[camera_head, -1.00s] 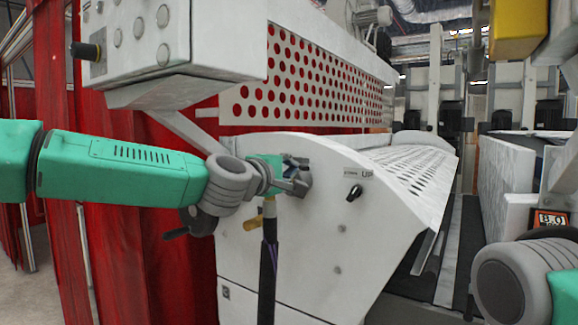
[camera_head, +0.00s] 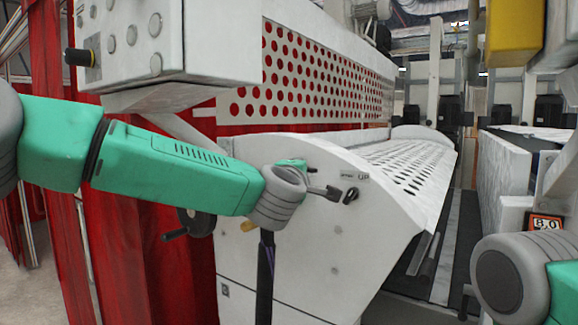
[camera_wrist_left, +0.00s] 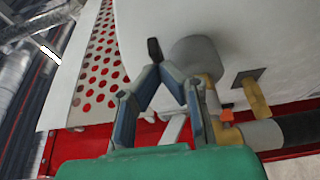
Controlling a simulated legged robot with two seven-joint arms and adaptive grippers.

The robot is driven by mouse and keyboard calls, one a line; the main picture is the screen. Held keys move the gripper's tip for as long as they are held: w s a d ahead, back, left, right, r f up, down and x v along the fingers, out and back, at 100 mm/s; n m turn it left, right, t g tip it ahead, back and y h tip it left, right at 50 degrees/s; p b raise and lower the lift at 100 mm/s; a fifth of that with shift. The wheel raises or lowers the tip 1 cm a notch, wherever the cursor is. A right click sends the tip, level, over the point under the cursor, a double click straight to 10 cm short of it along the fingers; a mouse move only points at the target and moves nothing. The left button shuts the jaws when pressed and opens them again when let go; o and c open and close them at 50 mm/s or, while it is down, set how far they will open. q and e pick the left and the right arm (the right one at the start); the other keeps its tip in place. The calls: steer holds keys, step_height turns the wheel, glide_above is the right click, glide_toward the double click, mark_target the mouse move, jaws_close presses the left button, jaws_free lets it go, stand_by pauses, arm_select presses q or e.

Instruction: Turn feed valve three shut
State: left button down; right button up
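My left gripper (camera_head: 335,192) reaches across the white machine end panel, its fingertips close by a small black knob (camera_head: 350,195) below a small label. In the left wrist view its fingers (camera_wrist_left: 161,68) come together at the tips with nothing seen between them. A black knob (camera_wrist_left: 153,48) lies just beyond the tips; contact cannot be told. A yellow handle (camera_wrist_left: 255,100) and brass fitting (camera_wrist_left: 212,92) with a black hose sit to the right. In the head view part of the yellow handle (camera_head: 248,226) shows below my arm. No valve number is readable. My right gripper is not in view.
A grey control box (camera_head: 160,45) with buttons overhangs my left arm. A black crank handle (camera_head: 188,228) is below the arm. A dark hose (camera_head: 266,280) hangs from the fitting. A perforated white cover (camera_head: 410,165) slopes away at the right.

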arm_select(q)
steer(key=shift+w+d+n+y+p, duration=0.3)
steer(key=shift+d+n+y, duration=0.2)
steer(key=shift+d+y, duration=0.25)
steer(key=shift+w+d, duration=0.25)
steer(key=shift+d, duration=0.35)
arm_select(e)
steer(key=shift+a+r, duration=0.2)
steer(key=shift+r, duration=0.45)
arm_select(q)
steer(key=shift+a, duration=0.2)
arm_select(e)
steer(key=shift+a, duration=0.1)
arm_select(q)
steer(key=shift+f, duration=0.1)
